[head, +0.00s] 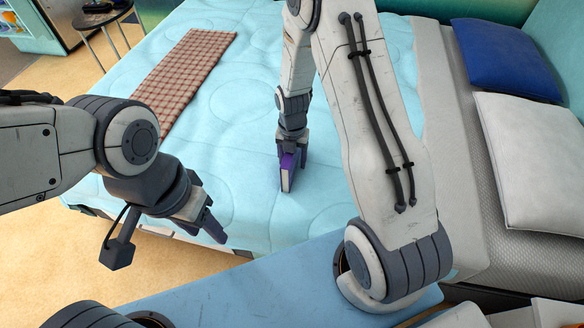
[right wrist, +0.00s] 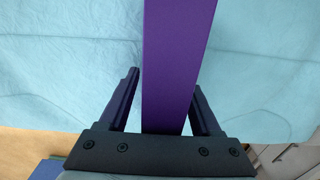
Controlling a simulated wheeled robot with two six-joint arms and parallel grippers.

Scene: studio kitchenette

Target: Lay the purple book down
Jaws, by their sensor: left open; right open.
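The purple book (head: 287,178) stands upright on the light blue bed cover, with its pale page edges showing in the head view. My right gripper (head: 291,147) is open and reaches down over the top of the book. In the right wrist view the purple book (right wrist: 178,50) passes between the two fingers of my right gripper (right wrist: 166,82), one on each side and very close to it. Whether either finger touches it, I cannot tell. My left gripper (head: 207,218) is open and empty near the bed's front edge, away from the book.
The bed (head: 235,130) has wide clear room left of the book. A brown checked runner (head: 190,75) lies further left. A blue pillow (head: 507,60) and a pale pillow (head: 535,160) are at the right. A small round table (head: 105,17) stands at the back left.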

